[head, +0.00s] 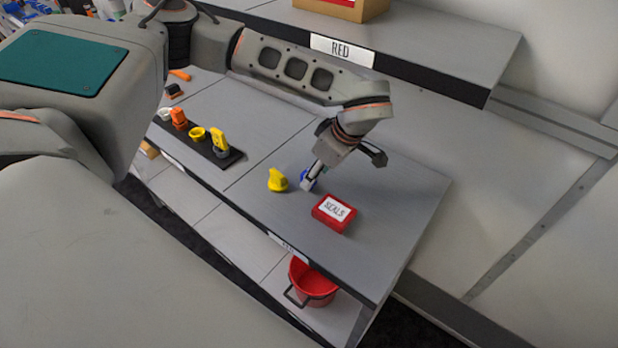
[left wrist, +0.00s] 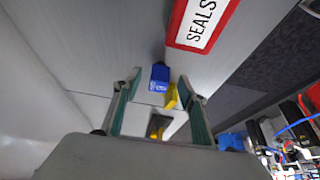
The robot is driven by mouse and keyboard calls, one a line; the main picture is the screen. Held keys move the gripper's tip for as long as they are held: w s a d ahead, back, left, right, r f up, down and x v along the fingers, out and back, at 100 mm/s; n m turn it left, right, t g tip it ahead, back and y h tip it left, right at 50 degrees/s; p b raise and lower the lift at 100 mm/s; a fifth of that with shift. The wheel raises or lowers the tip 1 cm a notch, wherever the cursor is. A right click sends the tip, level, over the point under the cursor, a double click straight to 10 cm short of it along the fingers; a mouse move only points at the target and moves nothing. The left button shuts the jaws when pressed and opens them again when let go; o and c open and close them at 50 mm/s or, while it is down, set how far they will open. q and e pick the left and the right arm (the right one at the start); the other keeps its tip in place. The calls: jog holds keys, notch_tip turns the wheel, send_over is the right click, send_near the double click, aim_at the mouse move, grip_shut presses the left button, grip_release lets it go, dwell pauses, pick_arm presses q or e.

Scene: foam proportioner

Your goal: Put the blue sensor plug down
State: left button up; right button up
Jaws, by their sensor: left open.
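The blue sensor plug (head: 308,181) is on the grey bench top, partly hidden by my left gripper (head: 312,178). In the left wrist view the blue plug (left wrist: 159,77) shows just beyond and between the two spread fingers of my left gripper (left wrist: 158,84). The fingers are open, and I see no finger closed on the plug. Whether a finger still touches it, I cannot tell. My right gripper is not in view.
A yellow plug (head: 278,180) stands just left of the blue plug. A red SEALS box (head: 334,212) lies to its lower right. A dark strip (head: 229,161) with several coloured parts is farther left. A red bucket (head: 313,283) is below. The bench right of my gripper is clear.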

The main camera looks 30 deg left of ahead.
pick_arm(q)
jog(key=shift+s+a+f, duration=0.1)
jog(key=shift+a+f, duration=0.9)
jog(key=shift+f, duration=0.4)
grip_shut()
jog(key=shift+r, duration=0.1)
